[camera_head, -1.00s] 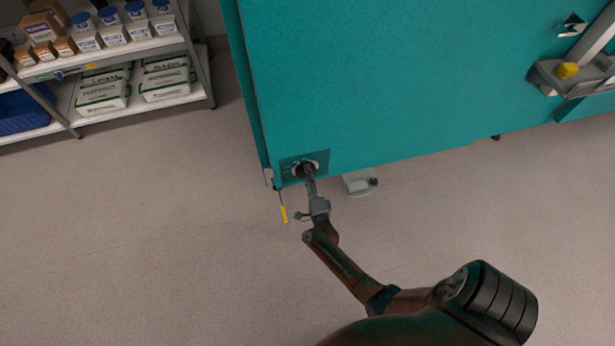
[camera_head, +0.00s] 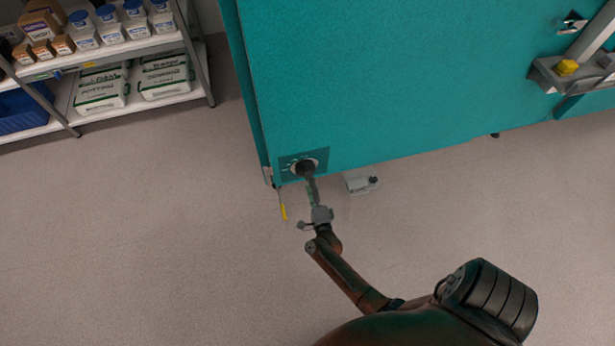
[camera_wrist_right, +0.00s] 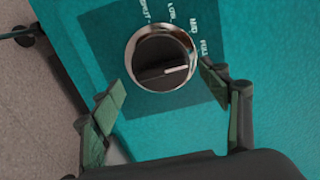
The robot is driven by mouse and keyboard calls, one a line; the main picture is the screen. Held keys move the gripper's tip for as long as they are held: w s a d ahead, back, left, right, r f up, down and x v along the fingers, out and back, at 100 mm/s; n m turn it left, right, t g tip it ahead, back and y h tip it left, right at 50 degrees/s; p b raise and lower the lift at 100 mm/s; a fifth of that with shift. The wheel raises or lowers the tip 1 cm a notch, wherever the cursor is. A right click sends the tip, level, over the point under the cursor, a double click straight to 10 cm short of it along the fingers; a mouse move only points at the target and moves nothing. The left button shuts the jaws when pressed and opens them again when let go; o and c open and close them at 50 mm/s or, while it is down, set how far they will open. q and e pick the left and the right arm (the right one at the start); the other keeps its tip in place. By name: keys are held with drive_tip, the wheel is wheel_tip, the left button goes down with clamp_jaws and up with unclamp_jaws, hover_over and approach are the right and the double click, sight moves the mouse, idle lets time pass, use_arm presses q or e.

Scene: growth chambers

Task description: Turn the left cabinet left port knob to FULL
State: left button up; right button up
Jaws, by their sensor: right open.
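The black port knob (camera_head: 305,167) sits in a round metal ring on a dark label plate (camera_head: 289,163) at the lower left of the teal cabinet (camera_head: 400,80). In the right wrist view the knob (camera_wrist_right: 160,55) has a white pointer line directed right, towards the FULL side of the SHUT, LOW, MID and FULL labels. My right gripper (camera_wrist_right: 160,95) is open, its fingers apart on either side below the knob, with no visible hold on it. In the head view my right gripper (camera_head: 312,192) is just below the knob. My left gripper is out of view.
A yellow-tipped piece (camera_head: 284,212) hangs by the cabinet's lower left corner. A small grey device (camera_head: 360,184) lies on the floor under the cabinet edge. A shelf rack (camera_head: 140,48) with jars and bags stands at the left. The floor between is clear.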

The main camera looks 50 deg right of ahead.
drive_tip(key=shift+v, duration=1.5)
